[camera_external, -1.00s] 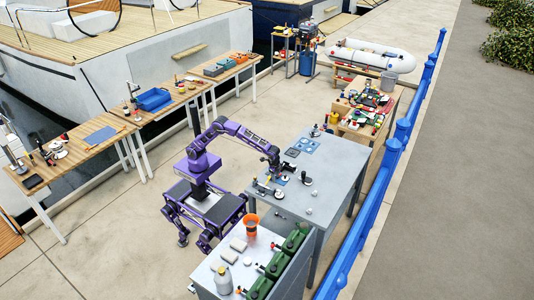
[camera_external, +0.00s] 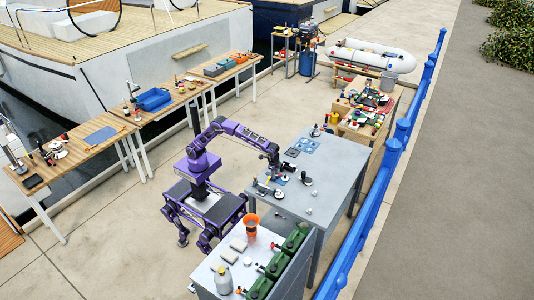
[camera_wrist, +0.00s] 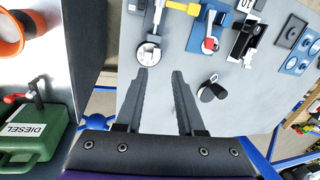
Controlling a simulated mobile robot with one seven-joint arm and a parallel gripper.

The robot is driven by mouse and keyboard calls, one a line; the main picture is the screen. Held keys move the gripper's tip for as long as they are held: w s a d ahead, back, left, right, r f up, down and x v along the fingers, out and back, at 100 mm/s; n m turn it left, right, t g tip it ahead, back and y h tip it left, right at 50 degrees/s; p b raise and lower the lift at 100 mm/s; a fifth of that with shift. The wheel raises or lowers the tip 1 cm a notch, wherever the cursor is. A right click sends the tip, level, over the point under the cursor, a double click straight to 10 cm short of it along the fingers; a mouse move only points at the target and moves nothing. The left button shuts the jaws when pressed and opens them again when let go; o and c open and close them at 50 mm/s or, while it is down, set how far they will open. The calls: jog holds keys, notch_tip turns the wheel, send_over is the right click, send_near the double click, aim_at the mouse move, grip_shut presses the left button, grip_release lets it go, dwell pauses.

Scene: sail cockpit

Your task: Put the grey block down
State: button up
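My gripper (camera_external: 277,168) is over the grey metal table in the external view, too small there to show its fingers. In the wrist view my gripper (camera_wrist: 161,75) has its two dark fingers apart, with only bare tabletop seen between them. No grey block shows in its grasp. Two pale grey block-like things, one (camera_external: 238,243) and another (camera_external: 229,256), lie on the lower front bench in the external view. I cannot tell whether either is the task's grey block. The grey tabletop (camera_wrist: 240,113) is below the fingers.
A round metal-topped part (camera_wrist: 148,53) sits just beyond the left fingertip, and a black-and-silver part (camera_wrist: 212,89) right of the right one. Several fittings lie farther back. A green diesel can (camera_wrist: 30,135) and an orange funnel-like container (camera_wrist: 12,35) are at left. The table's right front is mostly clear.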

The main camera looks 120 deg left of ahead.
aim_at(278, 194)
jog(key=d+f+n+y+b, duration=0.1)
jog(key=f+n+y, duration=0.2)
jog(key=f+n, duration=0.2)
jog(key=w+d+f+n+y+b, duration=0.1)
jog(key=f+n+y+b, duration=0.1)
jog(key=f+n+y, duration=0.1)
jog(key=d+f+n+y+b, duration=0.1)
jog(key=d+f+n+y, duration=0.1)
jog(key=f+n, duration=0.4)
jog(key=shift+w+f+n+g+y+b, duration=0.3)
jog(key=shift+w+f+g+y+b, duration=0.1)
jog(key=shift+y, duration=0.3)
jog(key=shift+w+d+f+n+t+y+b, duration=0.2)
jog(key=shift+d+n+y, duration=0.2)
jog(key=shift+n, duration=0.2)
jog(key=shift+w+d+f+n+t+y+b, duration=0.1)
jog(key=shift+w+d+n+t+y, duration=0.15)
jog(key=shift+n+y, duration=0.3)
jog(key=shift+x, duration=2.4)
jog(key=shift+s, duration=0.1)
jog(key=shift+c, duration=0.3)
grip_shut()
